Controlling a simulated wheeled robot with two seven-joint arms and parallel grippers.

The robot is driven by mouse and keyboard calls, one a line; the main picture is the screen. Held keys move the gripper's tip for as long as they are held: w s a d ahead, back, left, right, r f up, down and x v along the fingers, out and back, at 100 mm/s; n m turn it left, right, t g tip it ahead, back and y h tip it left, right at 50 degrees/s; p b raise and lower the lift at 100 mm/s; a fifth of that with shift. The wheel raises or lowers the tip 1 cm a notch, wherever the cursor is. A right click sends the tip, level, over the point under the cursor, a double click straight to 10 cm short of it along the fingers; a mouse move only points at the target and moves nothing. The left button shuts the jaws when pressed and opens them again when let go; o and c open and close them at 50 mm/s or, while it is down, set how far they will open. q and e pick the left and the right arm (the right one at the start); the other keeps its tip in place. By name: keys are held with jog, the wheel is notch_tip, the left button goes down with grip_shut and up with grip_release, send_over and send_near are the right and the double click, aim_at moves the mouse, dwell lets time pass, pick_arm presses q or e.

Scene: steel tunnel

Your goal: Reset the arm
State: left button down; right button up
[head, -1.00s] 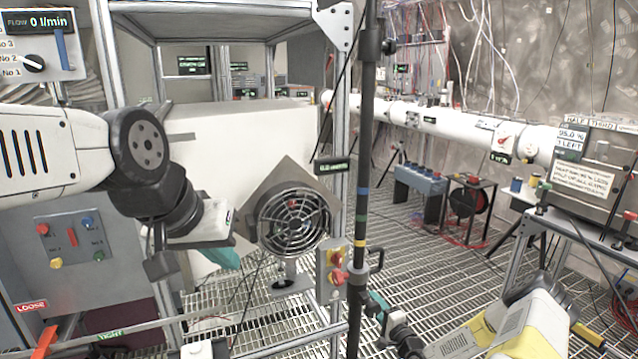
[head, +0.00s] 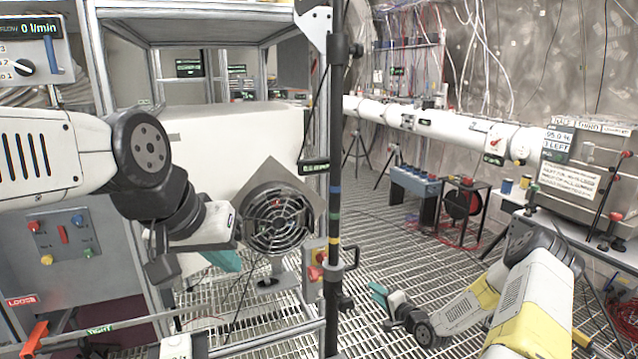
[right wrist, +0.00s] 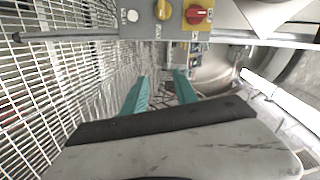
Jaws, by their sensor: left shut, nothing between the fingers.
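My left arm comes in from the left in the head view. Its gripper (head: 226,260) has teal fingers, is shut and empty, and points down-right in front of the white box, left of the round fan (head: 278,218). My right arm reaches in from the lower right. Its gripper (head: 380,294) is just right of the dark upright post (head: 335,180), low over the grating in the picture. In the right wrist view, the two teal fingers of the right gripper (right wrist: 162,86) stand apart with nothing visible between them.
A red-and-yellow switch box (head: 314,262) is beside the post; red and yellow knobs (right wrist: 197,14) show in the right wrist view. A metal frame surrounds the white box (head: 235,135). A bench with a panel (head: 578,165) stands at right. Grating floor (head: 400,235) is open mid-right.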

notch_tip(320, 180, up, 16)
jog(key=d+n+g+h, duration=0.2)
jog(key=n+g+h, duration=0.15)
jog(key=n, duration=0.25)
jog(key=s+r+n+g+h, duration=0.2)
jog(key=s+r, duration=0.6)
jog(key=r, duration=0.5)
jog(key=s+a+r+n, duration=0.1)
jog(key=s+a+r, duration=0.1)
jog(key=s, duration=0.8)
jog(key=s+a+r+g, duration=0.1)
jog(key=s+r, duration=0.4)
jog(key=s, duration=0.5)
jog(key=s+a+r+n+g, duration=0.1)
jog(key=s+a+r, duration=0.2)
jog(key=s, duration=0.7)
jog(key=shift+a+r+n+y, duration=0.35)
jog(key=shift+r+y, duration=0.1)
jog(key=shift+r, duration=0.2)
